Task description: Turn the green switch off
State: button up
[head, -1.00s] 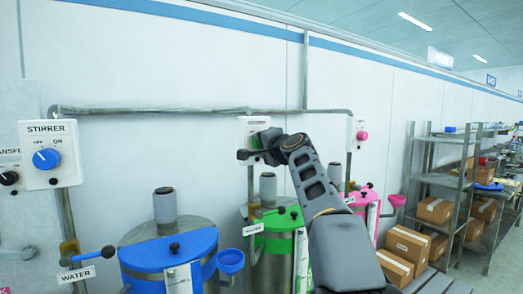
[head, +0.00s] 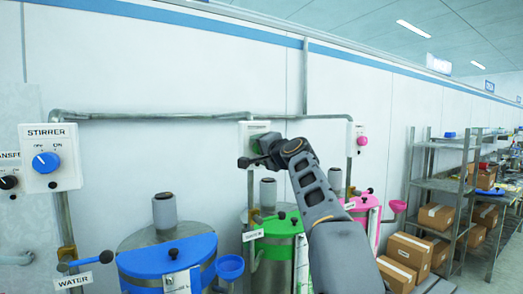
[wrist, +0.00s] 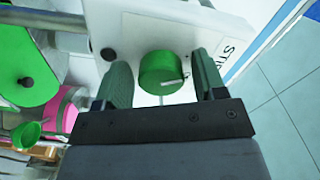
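The green switch is a round green knob (wrist: 160,72) with a white pointer mark on a white box (wrist: 125,22) in the wrist view. The box lettering is cut off and partly hidden by a finger. My gripper (wrist: 162,65) is open, with one dark finger on each side of the knob and a visible gap on both sides. In the head view my gripper (head: 260,153) is in front of the white switch box (head: 246,128) above the green drum (head: 275,248), and it hides most of the knob.
A blue knob box (head: 48,180) is on the wall at left, above the blue drum (head: 168,258). A pink knob (head: 362,141) and pink drum (head: 365,203) are to the right. Metal shelves (head: 445,182) and cardboard boxes (head: 408,252) stand further right.

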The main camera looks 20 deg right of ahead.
jog(key=shift+o, duration=0.4)
jog(key=shift+s, duration=0.1)
jog(key=s+d+b, duration=0.1)
jog(key=s+b, duration=0.3)
jog(key=s, duration=0.9)
jog(key=shift+s+d+b, duration=0.25)
jog(key=shift+d+b, duration=0.05)
jog(key=shift+b, duration=0.05)
